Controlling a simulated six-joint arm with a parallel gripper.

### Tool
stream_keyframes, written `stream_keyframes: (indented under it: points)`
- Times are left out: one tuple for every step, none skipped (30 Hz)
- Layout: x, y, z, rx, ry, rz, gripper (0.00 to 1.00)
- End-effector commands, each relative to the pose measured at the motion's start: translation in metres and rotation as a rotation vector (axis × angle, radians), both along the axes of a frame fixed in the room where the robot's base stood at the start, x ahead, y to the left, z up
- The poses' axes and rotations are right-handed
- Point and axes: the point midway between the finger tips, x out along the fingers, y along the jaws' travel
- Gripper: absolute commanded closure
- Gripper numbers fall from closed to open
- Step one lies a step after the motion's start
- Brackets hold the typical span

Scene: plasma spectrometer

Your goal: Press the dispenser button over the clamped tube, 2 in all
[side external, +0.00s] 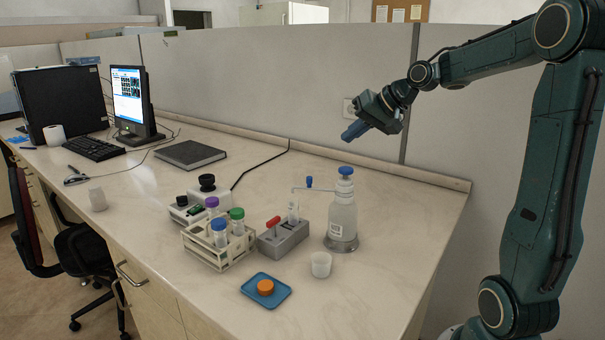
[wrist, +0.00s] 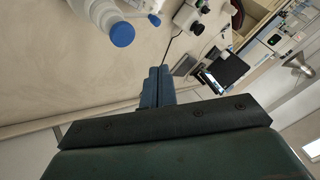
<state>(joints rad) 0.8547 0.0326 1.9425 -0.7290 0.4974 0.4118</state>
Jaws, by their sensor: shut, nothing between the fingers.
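The dispenser bottle (side external: 342,217) stands on the bench, clear-white, with a blue button (side external: 345,171) on top and a thin spout arm reaching left. A clamped tube (side external: 293,208) stands upright in a grey clamp block (side external: 283,237) with a red lever, below the spout end. My gripper (side external: 354,131) is shut and empty, in the air above and slightly behind the dispenser, apart from it. In the wrist view the closed fingers (wrist: 157,87) point toward the bench, and the blue button (wrist: 121,34) shows at the upper left.
A rack (side external: 218,250) holds several capped tubes left of the clamp. A blue tray (side external: 265,291) with an orange cap and a small white cup (side external: 321,264) stand in front. A grey partition runs behind the bench. The bench right of the dispenser is clear.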

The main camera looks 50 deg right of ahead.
Motion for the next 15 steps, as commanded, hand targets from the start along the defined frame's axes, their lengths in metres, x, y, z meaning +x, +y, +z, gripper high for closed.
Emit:
stream_keyframes:
  points:
    - [0.0, 0.0, 0.0, 0.0, 0.0, 0.0, 1.0]
    - [0.0, 0.0, 0.001, 0.0, 0.0, 0.0, 1.0]
    - [0.0, 0.0, 0.002, 0.0, -0.001, -0.001, 1.0]
    - [0.0, 0.0, 0.003, -0.001, -0.001, 0.0, 1.0]
    - [0.0, 0.0, 0.005, -0.001, -0.001, 0.0, 1.0]
    - [0.0, -0.001, 0.009, -0.002, -0.002, 0.0, 1.0]
    - [0.001, -0.001, 0.012, -0.002, -0.002, 0.001, 1.0]
    - [0.001, -0.001, 0.015, -0.002, -0.004, 0.001, 1.0]
    - [0.001, -0.001, 0.02, -0.002, -0.004, 0.002, 1.0]
    - [0.001, -0.001, 0.024, -0.003, -0.003, 0.001, 1.0]
    - [0.001, -0.001, 0.027, -0.002, -0.003, 0.0, 1.0]
    - [0.001, -0.001, 0.031, -0.002, -0.003, 0.0, 1.0]
    - [0.0, 0.0, 0.034, -0.003, -0.002, 0.001, 1.0]
    - [0.0, 0.0, 0.036, -0.002, -0.001, 0.001, 1.0]
    - [0.0, 0.0, 0.037, -0.001, -0.001, 0.0, 1.0]
